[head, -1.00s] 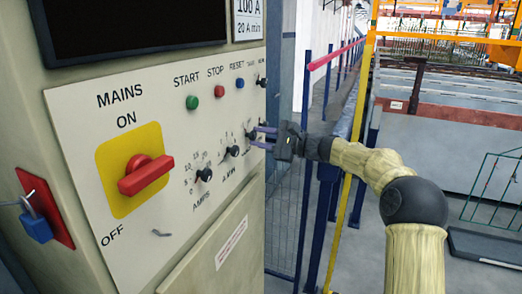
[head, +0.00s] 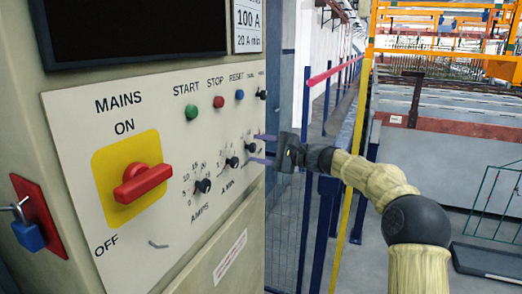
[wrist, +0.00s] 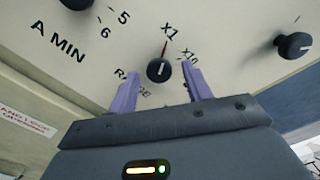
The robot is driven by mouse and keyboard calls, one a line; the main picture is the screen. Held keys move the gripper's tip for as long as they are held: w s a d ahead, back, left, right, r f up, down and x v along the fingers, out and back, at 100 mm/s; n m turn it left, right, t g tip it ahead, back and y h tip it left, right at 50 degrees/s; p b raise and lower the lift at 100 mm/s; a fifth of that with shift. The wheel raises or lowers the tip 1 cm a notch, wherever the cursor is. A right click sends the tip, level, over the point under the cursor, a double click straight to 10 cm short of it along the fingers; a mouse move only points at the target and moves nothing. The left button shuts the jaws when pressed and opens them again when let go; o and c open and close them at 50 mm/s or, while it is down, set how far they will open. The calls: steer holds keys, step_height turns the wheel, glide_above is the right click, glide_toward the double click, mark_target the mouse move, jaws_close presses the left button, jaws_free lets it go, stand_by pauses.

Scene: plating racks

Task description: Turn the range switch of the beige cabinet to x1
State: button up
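The beige cabinet (head: 225,262) fills the left of the head view. Its range switch (wrist: 158,70) is a small black knob, seen in the wrist view with a red pointer line running up to the x1 mark; x10 lies to its right. In the head view the range switch (head: 249,147) sits near the panel's right edge. My gripper (wrist: 160,74) is open, with one purple finger on each side of the knob and a gap on both sides. In the head view my gripper (head: 256,148) reaches in from the right.
Other black knobs, A MIN (head: 232,161) and AMPS (head: 203,186), sit to the left. The red MAINS handle (head: 143,184) is farther left. Another black knob (wrist: 294,45) is right of the switch in the wrist view. Blue posts and a yellow post (head: 353,180) stand behind my arm.

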steer(key=b+v, duration=0.3)
steer(key=v, duration=1.4)
steer(key=shift+d, duration=0.2)
steer(key=s+a+f+n+g+h+p, duration=0.1)
steer(key=s+a+f+g+h+p, duration=0.15)
steer(key=s+f+h, duration=0.4)
steer(key=s+a+f+n+g+h+p, duration=0.1)
steer(key=s+a+f+h, duration=0.15)
steer(key=f, duration=0.65)
steer(key=s+d+f+n+h+p, duration=0.1)
steer(key=s+d+f+n+h, duration=0.1)
steer(key=s, duration=0.5)
steer(key=s+d+f+n+h+p, duration=0.2)
steer(key=s+d+f+n+h, duration=0.1)
steer(key=s, duration=0.5)
steer(key=s+d+f+n+h+p, duration=0.1)
steer(key=s+d+f+n+h, duration=0.1)
steer(key=s, duration=0.5)
steer(key=shift+s+d+f+n+h+p, duration=0.25)
steer(key=shift+s+d+n+h, duration=0.2)
steer(key=shift+d, duration=0.25)
